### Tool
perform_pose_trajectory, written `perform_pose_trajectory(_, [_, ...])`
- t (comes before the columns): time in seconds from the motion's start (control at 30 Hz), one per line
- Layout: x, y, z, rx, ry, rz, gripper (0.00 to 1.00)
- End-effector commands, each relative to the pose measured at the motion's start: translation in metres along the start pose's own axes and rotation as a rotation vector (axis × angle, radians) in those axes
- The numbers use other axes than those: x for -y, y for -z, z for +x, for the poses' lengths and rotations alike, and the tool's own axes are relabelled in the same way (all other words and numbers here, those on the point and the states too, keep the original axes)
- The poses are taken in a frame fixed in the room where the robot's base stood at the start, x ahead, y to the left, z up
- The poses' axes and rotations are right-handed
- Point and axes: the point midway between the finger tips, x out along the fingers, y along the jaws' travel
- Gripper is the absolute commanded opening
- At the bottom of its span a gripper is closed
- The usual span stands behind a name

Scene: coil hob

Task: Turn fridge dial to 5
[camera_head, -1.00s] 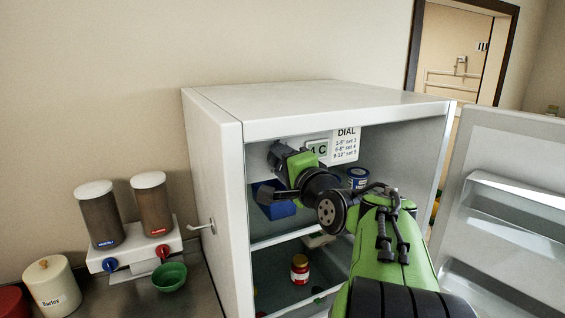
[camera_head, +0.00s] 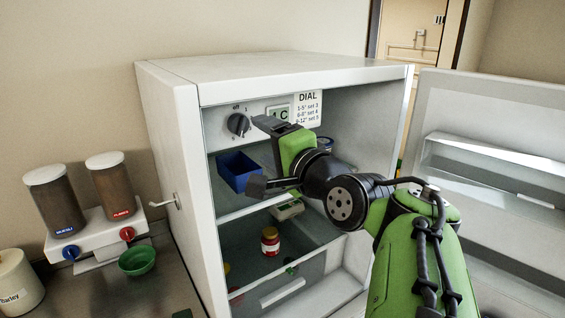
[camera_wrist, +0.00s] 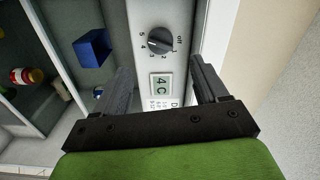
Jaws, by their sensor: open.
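The dark round fridge dial (camera_head: 238,124) is on the panel at the top left inside the open fridge (camera_head: 165,130). In the wrist view the dial (camera_wrist: 160,40) shows its scale from off to 5; I cannot tell surely which mark its pointer meets. My gripper (camera_head: 258,155) is open and empty, to the right of and below the dial in the head view. In the wrist view its fingers (camera_wrist: 160,68) spread wide, with the dial beyond their tips and apart from them. A display (camera_wrist: 161,86) reads 4 C. The DIAL card (camera_head: 308,108) lists settings 3, 4 and 5.
A blue bin (camera_head: 238,172) stands on the upper shelf, close to my gripper. A red jar (camera_head: 270,241) is on the shelf below. The open fridge door (camera_head: 490,110) is at the right. A cereal dispenser (camera_head: 95,240) and green bowl (camera_head: 137,261) stand at the left.

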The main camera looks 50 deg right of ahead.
Motion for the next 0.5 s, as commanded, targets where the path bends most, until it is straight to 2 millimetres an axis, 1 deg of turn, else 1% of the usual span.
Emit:
perform_pose_trajectory(0.03, [-0.003,-0.001,-0.015,-0.002,0.004,-0.001,0.73])
perform_pose_trajectory(0.1, [-0.002,-0.001,-0.032,-0.001,0.004,0.000,0.73])
perform_pose_trajectory(0.2, [-0.001,-0.001,-0.049,0.001,0.003,-0.001,0.73])
perform_pose_trajectory(0.33, [-0.001,-0.001,-0.060,0.002,0.000,0.000,0.73])
perform_pose_trajectory(0.5, [0.000,0.000,-0.061,0.002,-0.001,0.001,0.73])
